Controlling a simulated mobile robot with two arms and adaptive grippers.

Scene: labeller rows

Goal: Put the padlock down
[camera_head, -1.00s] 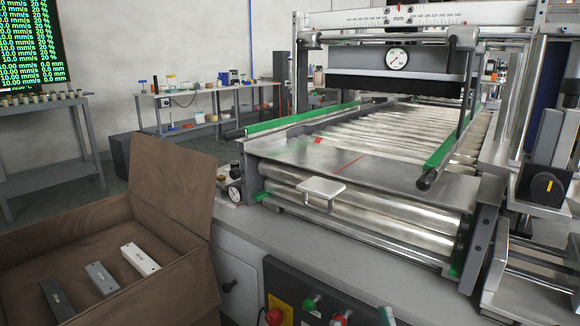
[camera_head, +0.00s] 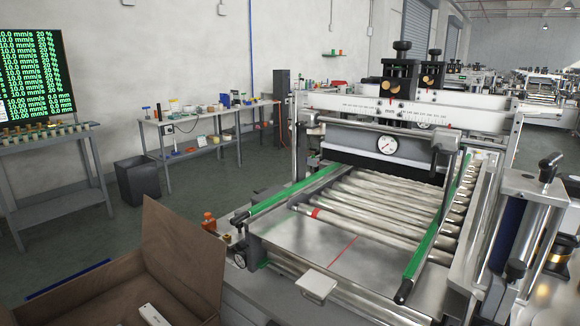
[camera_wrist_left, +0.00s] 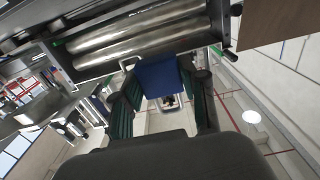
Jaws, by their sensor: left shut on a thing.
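The padlock (camera_wrist_left: 158,76) appears in the left wrist view as a blue body with a pale metal loop beyond it. My left gripper (camera_wrist_left: 163,88) is shut on it, with one dark finger on each side of the blue body. The gripper hides part of the padlock. Neither gripper nor the padlock shows in the head view. My right gripper is in no view.
An open brown box (camera_head: 180,255) stands at lower left with a white block (camera_head: 153,314) in it. The roller machine (camera_head: 350,230) with green rails fills the right. A grey bin (camera_head: 137,180) and workbench (camera_head: 185,122) stand behind.

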